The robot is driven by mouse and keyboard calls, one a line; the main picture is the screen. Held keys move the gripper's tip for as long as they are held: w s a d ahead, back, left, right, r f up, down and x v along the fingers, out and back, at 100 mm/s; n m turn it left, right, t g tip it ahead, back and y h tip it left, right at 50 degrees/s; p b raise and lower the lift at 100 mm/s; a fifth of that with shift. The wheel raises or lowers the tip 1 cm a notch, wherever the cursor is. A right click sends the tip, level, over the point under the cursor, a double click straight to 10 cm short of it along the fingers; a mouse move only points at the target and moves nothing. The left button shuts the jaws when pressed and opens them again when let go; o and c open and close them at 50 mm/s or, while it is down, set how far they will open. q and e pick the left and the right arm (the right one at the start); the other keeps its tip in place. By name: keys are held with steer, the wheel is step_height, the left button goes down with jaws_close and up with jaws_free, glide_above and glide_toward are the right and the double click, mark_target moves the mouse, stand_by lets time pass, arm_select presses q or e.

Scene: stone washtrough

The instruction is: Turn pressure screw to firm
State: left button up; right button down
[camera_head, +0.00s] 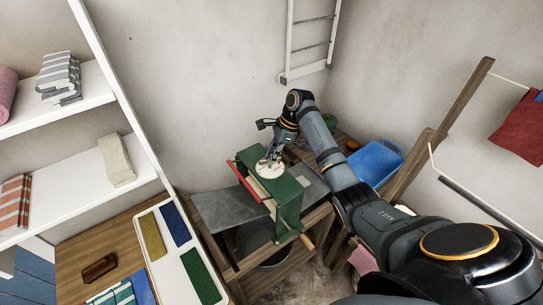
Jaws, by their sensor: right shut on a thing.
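A green wringer (287,207) stands on a wooden bench, with a red bar along its left side and a pale roller inside. A round pale disc (263,171) sits on its top, around the pressure screw. My right gripper (270,163) points down at the top of the wringer and is shut on the pressure screw, which the fingers mostly hide. Any marks on the disc are too small to read. My left gripper is not in view.
A grey sheet (230,210) lies left of the wringer. A crank handle (307,242) sticks out at its lower front. A blue tub (375,162) stands behind my right arm. Shelves with folded cloths (60,78) and a white tray (176,268) are at left.

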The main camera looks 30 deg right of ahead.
steer(key=n, duration=0.2)
steer(key=n+g, duration=0.1)
steer(key=n, duration=0.1)
steer(key=shift+w+r+n+g, duration=0.2)
steer(key=shift+n+g, duration=0.1)
steer(key=n+g, duration=0.1)
steer(key=n, duration=0.2)
steer(key=shift+w+n, duration=0.1)
steer(key=shift+n, duration=0.3)
steer(key=n, duration=0.1)
steer(key=n+g+h+b, duration=0.1)
steer(key=n, duration=0.1)
steer(key=shift+w+a+f+n+g, duration=0.1)
steer(key=shift+n+g, duration=0.2)
steer(key=n+b, duration=0.1)
steer(key=n, duration=0.1)
steer(key=n+g+h+b, duration=0.1)
steer(key=n, duration=0.1)
steer(key=shift+n+h, duration=0.3)
steer(key=shift+a+n+h, duration=0.1)
steer(key=shift+n+h, duration=0.4)
steer(key=shift+n, duration=0.7)
steer(key=shift+w+a+r+n+h+p, duration=0.1)
steer(key=shift+n+h+p, duration=0.25)
steer(key=shift+n, duration=0.45)
steer(key=shift+r+n+h+p, duration=0.1)
steer(key=shift+n+h+p, duration=0.2)
steer(key=shift+n, duration=0.5)
